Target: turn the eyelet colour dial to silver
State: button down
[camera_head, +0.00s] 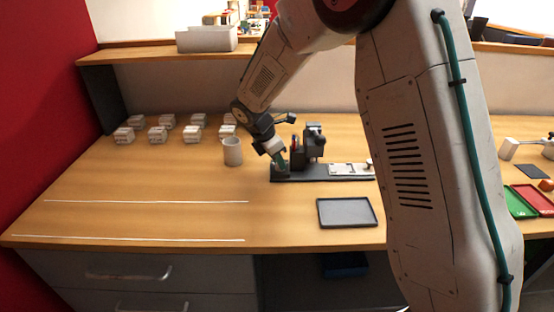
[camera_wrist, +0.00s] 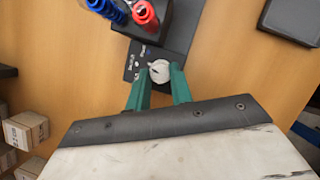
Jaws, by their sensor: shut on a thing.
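The eyelet colour dial (camera_wrist: 159,70) is a small pale round knob on a dark panel (camera_wrist: 136,62) with white lettering, at the upper middle of the wrist view. My gripper (camera_wrist: 161,76) has green fingers, one on each side of the dial, and is shut on it. The lettering is too small to read, so the dial's setting cannot be told. In the head view my gripper (camera_head: 281,163) reaches down to the left end of the black machine base (camera_head: 318,178), and the dial is hidden there.
A blue spool (camera_wrist: 107,10) and a red spool (camera_wrist: 145,14) stand just beyond the panel. A dark tray (camera_head: 346,212) lies in front. The left front table is clear.

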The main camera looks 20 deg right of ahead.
jog(key=shift+s+n+t, duration=0.1)
jog(key=shift+n+t, duration=0.5)
jog(key=shift+n, duration=1)
jog(key=shift+y, duration=0.3)
jog(key=c, duration=1.3)
grip_release()
jog(key=shift+o, duration=0.2)
jog(key=v, duration=0.8)
